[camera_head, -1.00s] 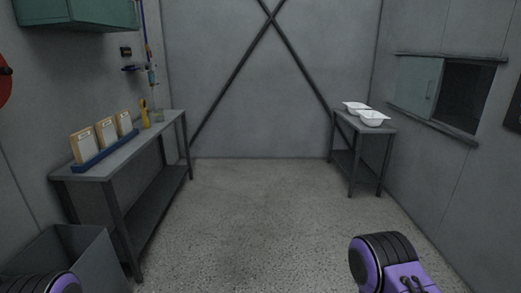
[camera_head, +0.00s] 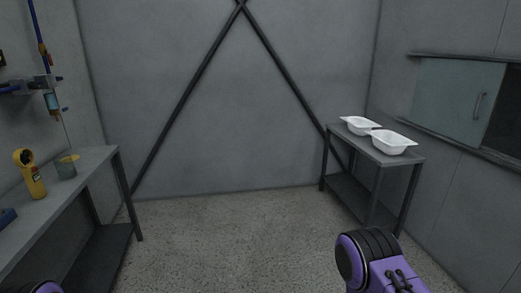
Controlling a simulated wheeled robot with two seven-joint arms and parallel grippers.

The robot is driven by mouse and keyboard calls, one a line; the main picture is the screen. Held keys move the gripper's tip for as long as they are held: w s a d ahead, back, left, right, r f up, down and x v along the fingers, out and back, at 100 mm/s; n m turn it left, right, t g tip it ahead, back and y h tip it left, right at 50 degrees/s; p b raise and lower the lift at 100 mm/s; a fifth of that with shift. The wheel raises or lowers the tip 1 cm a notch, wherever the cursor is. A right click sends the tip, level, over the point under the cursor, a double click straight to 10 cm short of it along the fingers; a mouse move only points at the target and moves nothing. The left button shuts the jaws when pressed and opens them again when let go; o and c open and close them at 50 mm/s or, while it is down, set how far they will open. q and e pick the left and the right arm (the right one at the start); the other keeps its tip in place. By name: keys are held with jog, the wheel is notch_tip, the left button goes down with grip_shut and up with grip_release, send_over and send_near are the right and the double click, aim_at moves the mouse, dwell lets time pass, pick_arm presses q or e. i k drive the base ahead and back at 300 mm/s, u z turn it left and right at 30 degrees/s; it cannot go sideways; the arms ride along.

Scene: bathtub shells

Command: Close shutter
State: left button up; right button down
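The shutter (camera_head: 447,98) is a grey-green sliding panel with a vertical handle (camera_head: 478,106), set in a frame on the right wall. A dark opening (camera_head: 503,112) shows to the right of the panel, cut off by the picture's edge. My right arm shows at the bottom right as a purple and black link, well below and left of the shutter. A small piece of my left arm shows at the bottom left corner. Neither gripper is in view.
A grey table (camera_head: 418,158) with two white tubs, one nearer (camera_head: 393,142) and one farther (camera_head: 359,125), stands below the shutter's left end. The floor (camera_head: 235,235) between is clear.

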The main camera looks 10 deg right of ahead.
aim_at(455, 99)
jog(key=z, duration=0.45)
jog(key=i, duration=2.4)
jog(key=z, duration=1.3)
jog(key=i, duration=1.75)
jog(key=z, duration=0.7)
jog(key=i, duration=0.35)
jog(key=z, duration=0.05)
